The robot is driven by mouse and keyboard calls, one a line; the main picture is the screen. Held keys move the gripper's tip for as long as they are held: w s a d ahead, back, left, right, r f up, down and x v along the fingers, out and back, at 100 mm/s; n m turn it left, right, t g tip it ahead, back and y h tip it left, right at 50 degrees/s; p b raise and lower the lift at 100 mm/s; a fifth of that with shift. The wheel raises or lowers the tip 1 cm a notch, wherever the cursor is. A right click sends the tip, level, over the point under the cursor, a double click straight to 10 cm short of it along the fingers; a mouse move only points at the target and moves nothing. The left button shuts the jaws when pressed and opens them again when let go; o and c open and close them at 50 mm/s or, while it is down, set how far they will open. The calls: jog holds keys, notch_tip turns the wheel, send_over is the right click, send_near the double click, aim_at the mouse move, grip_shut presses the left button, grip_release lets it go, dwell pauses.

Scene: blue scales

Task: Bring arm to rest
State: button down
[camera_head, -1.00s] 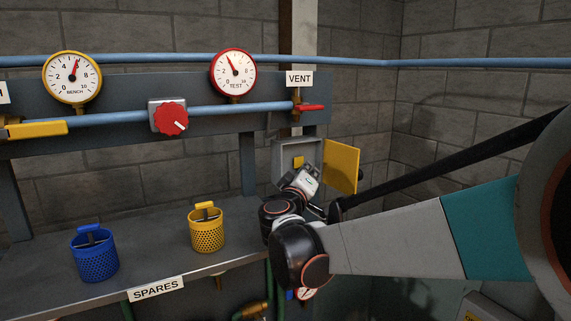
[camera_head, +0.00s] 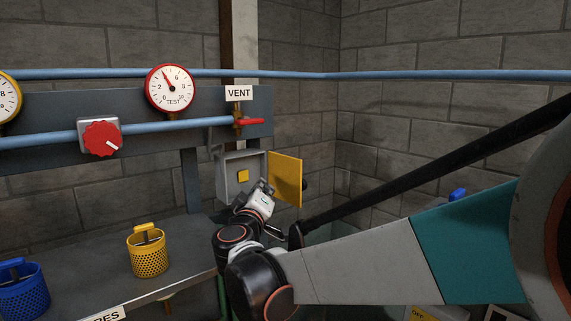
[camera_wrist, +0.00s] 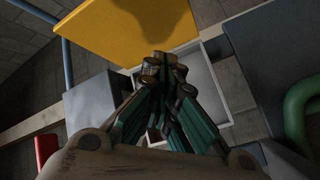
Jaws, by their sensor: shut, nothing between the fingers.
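My arm reaches in from the right in the head view, and its wrist is in front of the open grey wall box (camera_head: 230,178). My gripper (camera_wrist: 165,72) is shut and empty in the wrist view, with its fingertips together. They overlap the box's pale interior (camera_wrist: 205,75) and the edge of its yellow door (camera_wrist: 125,30); I cannot tell whether they touch. In the head view the door (camera_head: 286,180) stands open to the right of the box. The fingertips are hard to make out in the head view.
A yellow basket (camera_head: 149,258) and a blue basket (camera_head: 24,300) stand on the bench (camera_head: 185,262) at left. Above are a red knob (camera_head: 101,139), a blue pipe (camera_head: 45,141) and a red vent lever (camera_head: 250,122). A green pipe (camera_wrist: 298,105) is at right in the wrist view.

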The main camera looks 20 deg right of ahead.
jog(key=shift+s, duration=0.1)
jog(key=s+d+f+m+g+y+b, duration=0.1)
jog(key=s+d+f+g+b, duration=0.1)
jog(key=s+f+b, duration=0.55)
jog(key=s+d+f+m+g+y+b, duration=0.1)
jog(key=s+d+f+g+b, duration=0.25)
jog(key=f, duration=0.65)
jog(key=s+d+f+m+g+b, duration=0.1)
jog(key=s+d+f+m+b, duration=0.1)
jog(key=s+f+b, duration=0.5)
jog(key=s+a+f+g+y+b, duration=0.1)
jog(key=s+a+f+y+b, duration=0.1)
jog(key=f, duration=0.5)
jog(key=s+a+f+g+y+b, duration=0.1)
jog(key=s+a+f+y+b, duration=0.1)
jog(key=s+f, duration=0.5)
jog(key=s+a+f+g+y+b, duration=0.1)
jog(key=s+a+f+y+b, duration=0.1)
jog(key=s+a+f+b, duration=0.2)
notch_tip(320, 180, down, 4)
jog(key=shift+s+f+y+b, duration=0.2)
jog(key=shift+y+b, duration=0.2)
jog(key=shift+b, duration=0.55)
